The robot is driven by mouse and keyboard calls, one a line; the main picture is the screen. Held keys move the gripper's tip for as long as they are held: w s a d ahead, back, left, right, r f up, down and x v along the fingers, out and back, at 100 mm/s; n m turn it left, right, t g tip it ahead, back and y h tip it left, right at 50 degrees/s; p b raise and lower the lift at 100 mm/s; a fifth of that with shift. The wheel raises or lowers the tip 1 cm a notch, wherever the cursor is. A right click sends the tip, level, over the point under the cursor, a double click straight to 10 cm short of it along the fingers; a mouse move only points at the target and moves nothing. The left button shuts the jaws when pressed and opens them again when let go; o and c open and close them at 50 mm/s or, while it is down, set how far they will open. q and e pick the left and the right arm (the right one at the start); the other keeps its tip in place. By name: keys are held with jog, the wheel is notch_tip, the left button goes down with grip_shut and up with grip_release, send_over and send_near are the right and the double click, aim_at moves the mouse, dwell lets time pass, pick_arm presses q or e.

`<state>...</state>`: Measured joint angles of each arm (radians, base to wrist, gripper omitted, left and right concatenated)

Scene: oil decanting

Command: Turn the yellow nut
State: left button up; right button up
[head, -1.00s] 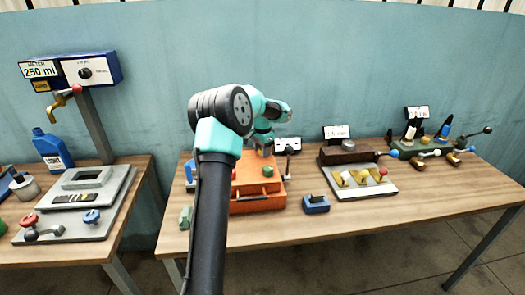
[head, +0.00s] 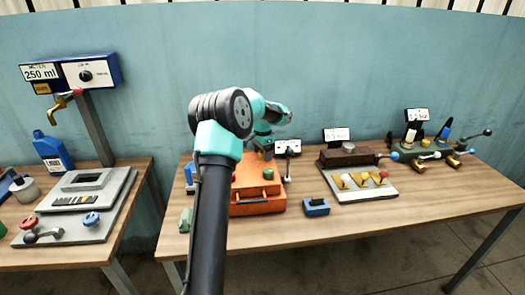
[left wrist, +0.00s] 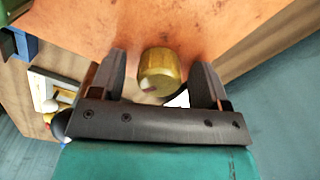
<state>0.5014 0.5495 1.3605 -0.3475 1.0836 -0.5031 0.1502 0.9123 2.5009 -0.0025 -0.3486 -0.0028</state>
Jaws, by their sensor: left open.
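The yellow nut (left wrist: 158,70) is a brass-coloured faceted piece on an orange surface in the left wrist view. My left gripper (left wrist: 161,76) is open, with one dark finger on each side of the nut and a gap visible on both sides. In the head view my left gripper (head: 263,148) is at the back of the orange box (head: 257,206), and the nut is hidden there. My right gripper is not in view.
A white sign (head: 288,147) stands close behind the gripper. The table's front right is clear.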

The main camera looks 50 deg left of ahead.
pick_arm(q)
jog(key=shift+r, duration=0.1)
notch_tip(320, 180, up, 17)
dwell(0.6)
jog(key=shift+r, duration=0.1)
